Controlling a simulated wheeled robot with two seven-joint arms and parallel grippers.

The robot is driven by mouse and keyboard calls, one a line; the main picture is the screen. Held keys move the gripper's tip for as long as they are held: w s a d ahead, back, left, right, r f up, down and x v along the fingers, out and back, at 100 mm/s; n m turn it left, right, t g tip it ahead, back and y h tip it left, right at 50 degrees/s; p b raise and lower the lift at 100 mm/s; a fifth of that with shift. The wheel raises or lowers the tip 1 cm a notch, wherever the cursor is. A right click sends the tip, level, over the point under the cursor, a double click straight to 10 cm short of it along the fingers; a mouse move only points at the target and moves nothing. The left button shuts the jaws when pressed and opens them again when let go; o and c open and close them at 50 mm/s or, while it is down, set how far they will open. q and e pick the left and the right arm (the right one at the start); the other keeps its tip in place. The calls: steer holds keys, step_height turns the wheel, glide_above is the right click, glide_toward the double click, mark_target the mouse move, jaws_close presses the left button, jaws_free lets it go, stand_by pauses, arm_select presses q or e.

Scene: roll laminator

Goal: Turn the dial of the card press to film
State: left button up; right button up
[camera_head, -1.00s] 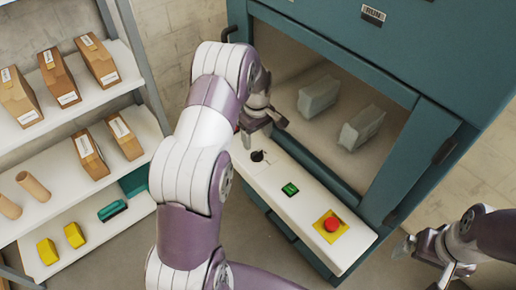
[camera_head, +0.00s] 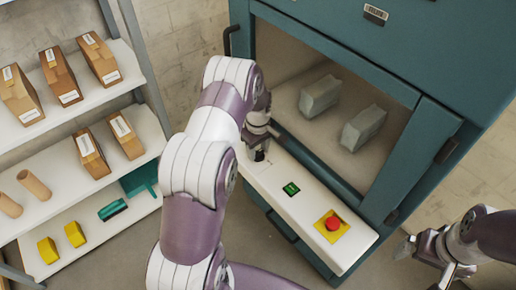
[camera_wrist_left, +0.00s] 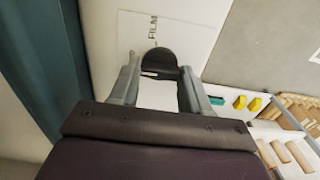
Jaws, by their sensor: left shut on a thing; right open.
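The card press dial is a dark round knob (camera_wrist_left: 160,62) on a white panel, seen in the left wrist view. A FILM label (camera_wrist_left: 153,27) with a thin line stands just beyond it. A small white mark shows on the knob; I cannot tell exactly where it points. My left gripper (camera_head: 258,155) is over the left end of the panel and hides the dial in the head view. Its fingers (camera_wrist_left: 160,75) are shut on the dial, one on each side. My right gripper (camera_head: 408,247) is open and empty, right of the press.
The teal press (camera_head: 432,140) has a window with two grey blocks (camera_head: 320,95) behind it. The white control panel (camera_head: 270,184) carries a green switch (camera_head: 291,189) and a red button (camera_head: 332,223). A shelf rack (camera_head: 112,162) with boxes stands at the left.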

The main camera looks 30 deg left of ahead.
arm_select(q)
steer(key=m+p, duration=0.1)
steer(key=m, duration=0.5)
steer(key=shift+m+p, duration=0.3)
steer(key=m, duration=0.3)
steer(key=shift+m+p, duration=0.35)
steer(key=shift+m, duration=1.75)
steer(key=o, duration=1.1)
steer(key=shift+c, duration=0.2)
